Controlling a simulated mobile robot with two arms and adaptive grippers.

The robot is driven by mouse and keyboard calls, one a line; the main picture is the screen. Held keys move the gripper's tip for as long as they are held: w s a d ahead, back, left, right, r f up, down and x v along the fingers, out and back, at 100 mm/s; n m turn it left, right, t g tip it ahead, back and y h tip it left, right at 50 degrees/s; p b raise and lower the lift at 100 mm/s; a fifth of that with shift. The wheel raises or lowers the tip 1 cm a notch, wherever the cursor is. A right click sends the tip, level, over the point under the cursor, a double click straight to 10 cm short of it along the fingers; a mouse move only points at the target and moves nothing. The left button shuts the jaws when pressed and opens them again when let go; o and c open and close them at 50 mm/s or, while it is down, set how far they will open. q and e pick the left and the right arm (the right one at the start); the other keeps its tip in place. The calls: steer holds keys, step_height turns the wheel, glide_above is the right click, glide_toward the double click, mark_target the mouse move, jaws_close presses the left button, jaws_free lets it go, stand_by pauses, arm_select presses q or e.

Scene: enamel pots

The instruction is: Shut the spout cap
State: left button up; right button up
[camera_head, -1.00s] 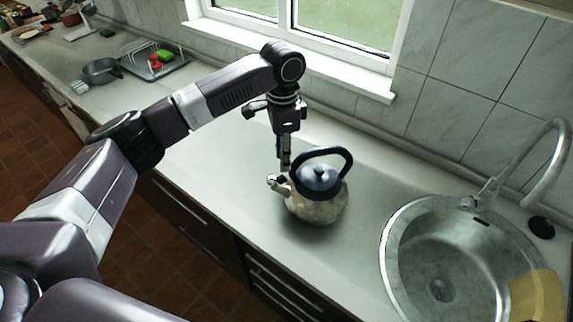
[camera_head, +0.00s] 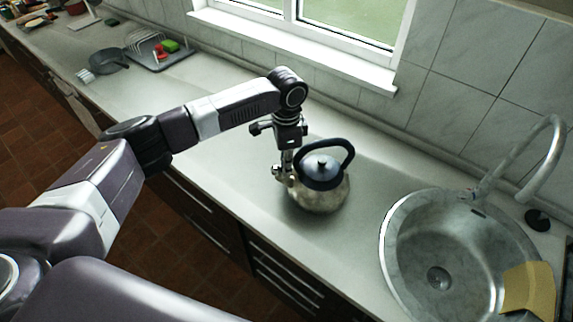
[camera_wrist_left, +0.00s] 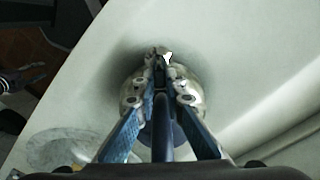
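The kettle (camera_head: 322,196) stands upright on the counter, with a speckled pale body, a blue lid and a dark arched handle (camera_head: 349,153). Its spout points left; the spout cap is too small and too covered by my fingers to tell open from shut. My left gripper (camera_head: 284,170) points down at the spout, left of the lid. In the left wrist view the fingers of my left gripper (camera_wrist_left: 162,72) come together at the tips over the spout, with the kettle body (camera_wrist_left: 190,95) around and below them. I cannot make out anything held. My right gripper is not in view.
A round steel sink (camera_head: 396,240) with a curved faucet (camera_head: 553,150) is at the right, with a yellow cloth (camera_head: 530,288) on its rim. A dish rack (camera_head: 150,48) and a grey pan (camera_head: 108,60) stand far left. The counter around the kettle is clear.

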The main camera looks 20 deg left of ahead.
arm_select(q)
jaws_close()
steer(key=shift+r+h+p, duration=0.1)
steer(key=shift+h+p, duration=0.2)
steer(key=shift+s+a+t+h+p, duration=0.2)
steer(key=shift+a+t+h+p, duration=0.15)
steer(key=shift+t+h, duration=0.3)
steer(key=shift+s+a+t+h, duration=0.15)
steer(key=shift+t+h, duration=0.2)
steer(key=shift+h, duration=0.5)
steer(key=shift+a+f+t+h+b, duration=0.1)
steer(key=shift+f+t+h+b, duration=0.15)
steer(key=shift+h+b, duration=0.3)
steer(key=t+h+b, duration=0.1)
steer(key=b, duration=0.2)
steer(key=t+h+b, duration=0.1)
steer(key=h+b, duration=0.1)
steer(key=b, duration=0.2)
steer(key=a+t+h+b, duration=0.1)
steer(key=h+b, duration=0.1)
steer(key=b, duration=0.2)
steer(key=shift+s+f, duration=0.25)
steer(key=shift+a+r+t+h+b, duration=0.1)
steer(key=shift+r+t+h+b, duration=0.3)
steer(key=shift+b, duration=0.9)
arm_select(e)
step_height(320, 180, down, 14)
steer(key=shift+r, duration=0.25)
